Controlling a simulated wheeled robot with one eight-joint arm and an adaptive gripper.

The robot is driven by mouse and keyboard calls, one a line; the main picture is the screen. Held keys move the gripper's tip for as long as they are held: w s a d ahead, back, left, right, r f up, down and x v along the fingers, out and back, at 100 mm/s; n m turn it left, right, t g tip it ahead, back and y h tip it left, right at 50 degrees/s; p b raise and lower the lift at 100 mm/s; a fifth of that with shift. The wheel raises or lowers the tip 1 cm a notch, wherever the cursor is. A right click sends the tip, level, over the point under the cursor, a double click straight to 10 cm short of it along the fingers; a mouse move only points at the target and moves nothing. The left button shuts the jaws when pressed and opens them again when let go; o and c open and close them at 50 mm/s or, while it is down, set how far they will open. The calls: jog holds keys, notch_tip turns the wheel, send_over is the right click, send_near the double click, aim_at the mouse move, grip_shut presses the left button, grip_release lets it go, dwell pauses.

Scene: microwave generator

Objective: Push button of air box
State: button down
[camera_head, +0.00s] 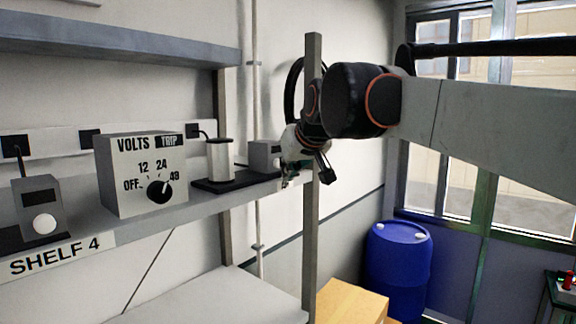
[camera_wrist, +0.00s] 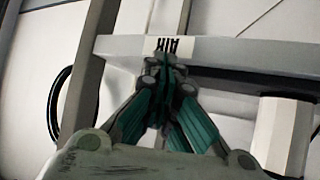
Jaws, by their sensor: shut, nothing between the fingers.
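The air box is most likely the small grey box (camera_head: 264,155) at the right end of the shelf in the head view. Its right side is hidden behind my gripper (camera_head: 288,172), and I cannot see its button. In the wrist view, which is upside down, an "AIR" label (camera_wrist: 170,45) is on the shelf edge. My gripper (camera_wrist: 165,68) is shut and empty, with its fingertips in front of that label in the picture. The fingers and wrist hide the box there. I cannot tell whether the fingertips touch anything.
The shelf (camera_head: 110,230) also holds a volts box (camera_head: 140,180) with a dial, a white cylinder (camera_head: 220,160) on a dark base, and a device with a white knob (camera_head: 42,215). A grey upright post (camera_head: 312,240) stands right by my gripper. A blue barrel (camera_head: 398,265) stands on the floor.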

jog(key=shift+w+a, duration=0.15)
jog(key=shift+a, duration=0.05)
jog(key=shift+d, duration=0.15)
dwell(0.3)
jog(key=shift+s+d, duration=0.6)
jog(key=shift+d, duration=0.05)
jog(key=s+d, duration=0.3)
jog(key=d, duration=0.1)
jog(key=shift+s+d, duration=0.3)
jog(key=shift+s, duration=0.05)
jog(key=s+d+f+m+g+h+b, duration=0.1)
jog(key=s+d+f+b, duration=0.4)
jog(key=f, duration=1.6)
jog(key=s+d+f+m+g+h+b, duration=0.1)
jog(key=s+d+f+b, duration=0.4)
jog(key=s+f+b, duration=0.8)
jog(key=s+d+f+m+h+b, duration=0.1)
jog(key=s+d+f+b, duration=0.4)
jog(key=f, duration=2.5)
jog(key=s+m+b, duration=0.1)
jog(key=s+b, duration=0.3)
jog(key=b, duration=0.6)
jog(key=shift+s+d+f+g+h+b, duration=0.15)
jog(key=shift+d+f+g+h+b, duration=0.15)
jog(key=shift+f+g+h, duration=0.1)
